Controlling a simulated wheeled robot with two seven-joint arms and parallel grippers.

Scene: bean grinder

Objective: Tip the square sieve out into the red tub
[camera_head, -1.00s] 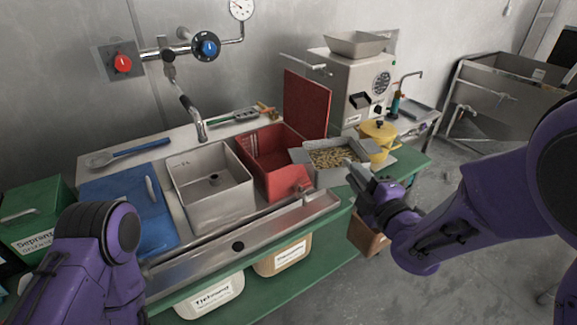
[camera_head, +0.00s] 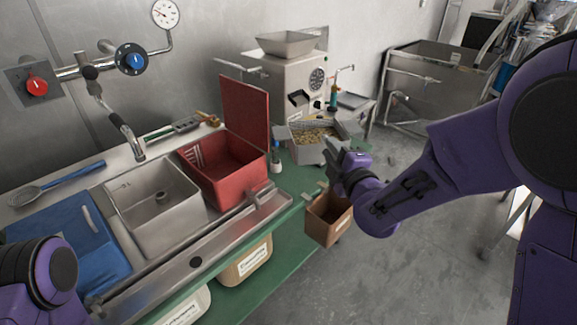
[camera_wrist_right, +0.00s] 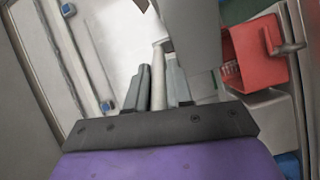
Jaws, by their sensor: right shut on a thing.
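The square sieve (camera_head: 310,155) is a grey square pan holding tan beans (camera_head: 316,136). It looks roughly level, in front of the grinder and to the right of the red tub. My right gripper (camera_head: 332,152) is shut on its handle; in the right wrist view a pale bar (camera_wrist_right: 158,78) sits between the fingers. The red tub (camera_head: 226,186) stands open at the sink's right, with a red panel upright behind it. It also shows in the right wrist view (camera_wrist_right: 255,50). My left gripper is out of view; only part of that arm shows.
A grinder (camera_head: 290,85) with a hopper stands behind the sieve. A small bottle (camera_head: 276,160) stands between tub and sieve. A brown open bin (camera_head: 328,228) hangs below my right gripper. The sink (camera_head: 155,195) and blue board (camera_head: 62,245) lie left.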

